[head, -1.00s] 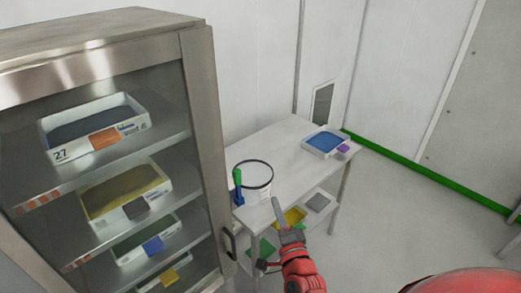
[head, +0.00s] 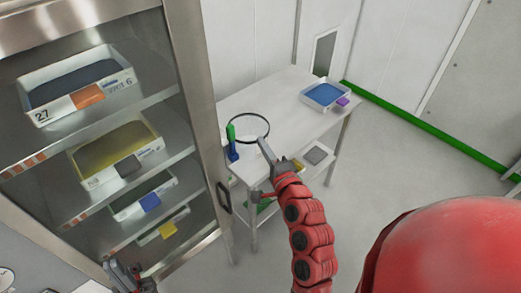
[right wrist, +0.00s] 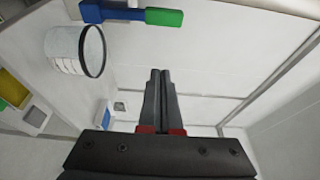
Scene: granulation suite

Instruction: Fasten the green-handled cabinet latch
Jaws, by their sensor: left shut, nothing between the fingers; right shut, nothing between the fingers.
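The latch handle (head: 232,143), green at its upper part and blue below, stands upright beside the right edge of the cabinet (head: 186,110). In the right wrist view the latch (right wrist: 130,14) lies across the top, blue on the left and green on the right. My right gripper (head: 262,143) is shut and empty, a little to the right of the latch in the head view and apart from it. Its fingers (right wrist: 160,72) point up below the latch in the wrist view. My left gripper (head: 122,266) is shut and empty at the lower left, partly cut off by the frame.
A white bucket (head: 243,142) stands on a white table (head: 285,105), just behind the latch. A tray with blue contents (head: 325,95) sits further back. The cabinet has a dark pull handle (head: 223,197) and shelves of trays. Floor at the right is clear.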

